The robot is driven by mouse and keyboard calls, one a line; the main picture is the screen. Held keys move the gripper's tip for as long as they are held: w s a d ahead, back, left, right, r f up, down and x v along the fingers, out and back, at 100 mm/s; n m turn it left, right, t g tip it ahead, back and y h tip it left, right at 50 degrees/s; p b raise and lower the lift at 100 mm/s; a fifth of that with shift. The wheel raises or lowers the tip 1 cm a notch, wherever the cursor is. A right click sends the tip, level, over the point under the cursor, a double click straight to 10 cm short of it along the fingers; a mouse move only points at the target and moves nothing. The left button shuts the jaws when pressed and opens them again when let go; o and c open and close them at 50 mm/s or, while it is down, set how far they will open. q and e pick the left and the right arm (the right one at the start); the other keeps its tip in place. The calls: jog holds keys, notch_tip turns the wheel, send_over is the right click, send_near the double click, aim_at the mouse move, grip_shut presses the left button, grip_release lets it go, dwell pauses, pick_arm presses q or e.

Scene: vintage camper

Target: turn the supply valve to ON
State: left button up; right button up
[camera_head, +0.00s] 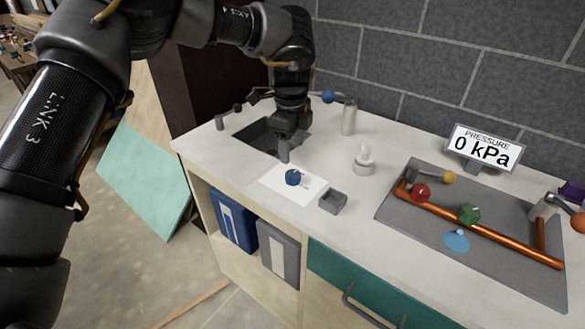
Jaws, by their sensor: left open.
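A blue knob (292,177) sits on a white card (311,188) with small dark marks on the counter; the marks are too small to read. A copper pipe (490,238) on a grey panel (400,215) carries a red knob (420,192) and a green knob (469,213). I cannot tell which of these is the supply valve. A pressure display (484,147) reads 0 kPa. My left gripper (284,155) is open and points down, just behind the blue knob at the sink's right end. Its fingers are partly hidden. My right gripper is out of view.
A sink (253,134) lies left of my left gripper. A white fitting (364,160), a pale cylinder (349,117) and a small grey tray (333,201) stand nearby. A yellow-ended lever (449,177) and an orange ball (579,222) are farther right. A brick wall closes the back.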

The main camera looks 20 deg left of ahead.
aim_at(293, 173)
pick_arm(q)
jog(key=f, duration=0.5)
jog(key=f+p, duration=0.1)
jog(key=f, duration=0.1)
jog(key=shift+w+f, duration=0.25)
jog(key=shift+w, duration=0.05)
jog(key=shift+f, duration=0.7)
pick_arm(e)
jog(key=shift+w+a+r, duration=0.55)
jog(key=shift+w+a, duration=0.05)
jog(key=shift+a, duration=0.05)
pick_arm(q)
jog(key=shift+c, duration=0.5)
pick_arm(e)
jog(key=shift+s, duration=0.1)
pick_arm(q)
jog(key=c, duration=0.9)
